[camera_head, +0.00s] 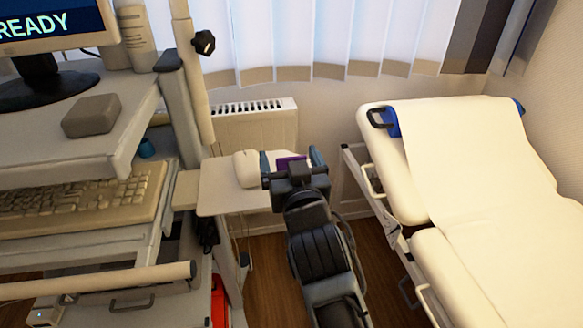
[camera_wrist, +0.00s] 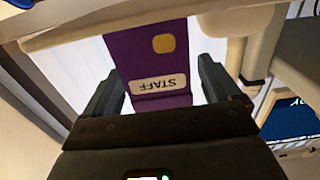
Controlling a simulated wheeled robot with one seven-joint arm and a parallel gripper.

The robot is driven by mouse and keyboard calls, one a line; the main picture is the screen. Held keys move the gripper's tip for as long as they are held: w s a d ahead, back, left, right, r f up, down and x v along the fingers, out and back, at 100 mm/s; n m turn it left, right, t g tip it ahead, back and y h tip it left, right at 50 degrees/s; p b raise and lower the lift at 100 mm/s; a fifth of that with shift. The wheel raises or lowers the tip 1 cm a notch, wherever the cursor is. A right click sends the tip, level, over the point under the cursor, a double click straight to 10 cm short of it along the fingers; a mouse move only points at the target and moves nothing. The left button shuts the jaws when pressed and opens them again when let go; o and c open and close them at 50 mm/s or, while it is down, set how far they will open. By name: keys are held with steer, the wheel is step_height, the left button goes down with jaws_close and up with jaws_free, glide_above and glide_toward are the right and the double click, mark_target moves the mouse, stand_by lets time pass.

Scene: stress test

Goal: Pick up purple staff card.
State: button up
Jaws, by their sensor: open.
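The purple staff card (camera_wrist: 150,55) shows in the wrist view, with a gold square and a pale label reading STAFF upside down. In the head view, a small purple strip of the card (camera_head: 290,162) shows between my gripper's fingers; the rest is hidden behind my gripper. My gripper (camera_head: 290,155) is open, at the small white shelf by the desk. In the wrist view, my gripper (camera_wrist: 160,66) has one finger on each side of the card, with gaps visible between fingers and card. What supports the card is not clear.
A white mouse (camera_head: 246,169) lies on the small shelf (camera_head: 225,200), left of my gripper. The desk with a keyboard (camera_head: 85,200) and a monitor (camera_head: 55,25) stands at the left. An examination couch (camera_head: 425,205) stands at the right. A radiator (camera_head: 255,125) is behind.

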steer(key=c, duration=0.8)
steer(key=shift+c, duration=0.2)
